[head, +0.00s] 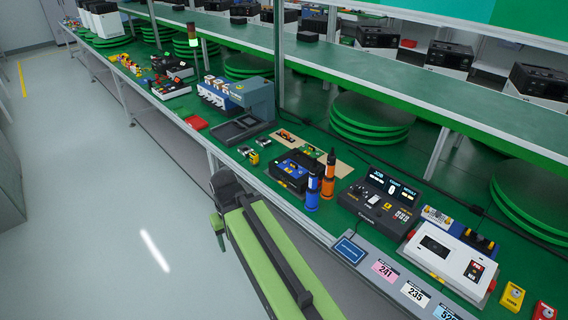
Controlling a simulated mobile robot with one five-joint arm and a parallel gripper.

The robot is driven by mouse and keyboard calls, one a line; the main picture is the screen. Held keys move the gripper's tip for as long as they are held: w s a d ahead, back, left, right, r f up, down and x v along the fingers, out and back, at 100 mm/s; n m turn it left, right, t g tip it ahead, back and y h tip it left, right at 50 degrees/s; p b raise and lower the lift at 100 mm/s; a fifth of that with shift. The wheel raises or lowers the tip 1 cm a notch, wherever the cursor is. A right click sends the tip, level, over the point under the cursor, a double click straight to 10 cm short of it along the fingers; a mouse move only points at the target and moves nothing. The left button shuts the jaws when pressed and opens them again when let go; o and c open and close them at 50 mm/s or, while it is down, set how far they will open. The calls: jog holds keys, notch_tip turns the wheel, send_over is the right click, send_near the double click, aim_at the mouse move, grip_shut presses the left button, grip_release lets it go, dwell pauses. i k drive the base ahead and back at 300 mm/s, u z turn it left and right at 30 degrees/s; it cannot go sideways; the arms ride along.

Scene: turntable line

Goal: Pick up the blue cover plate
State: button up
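I cannot tell for sure which thing is the blue cover plate. A flat blue plate with a pale rim (350,250) lies at the bench's front edge, right of my arm. Another blue piece with yellow parts (293,168) sits on a black fixture (298,184) further back. My green arm reaches from the bottom of the head view towards the bench's front edge. Its dark end, my gripper (226,188), is beside that edge, left of the black fixture and apart from both blue pieces. Its fingers are too unclear to show whether they are open or shut.
Blue and orange screwdrivers (313,192) stand right of the fixture. A black control box with a display (382,199) and a white box (447,258) are further right. A blue-grey machine (245,105) stands behind left. The grey floor (105,190) is clear.

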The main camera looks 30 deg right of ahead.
aim_at(292, 168)
jog(key=u, duration=0.45)
jog(key=i, duration=1.05)
jog(key=u, duration=0.05)
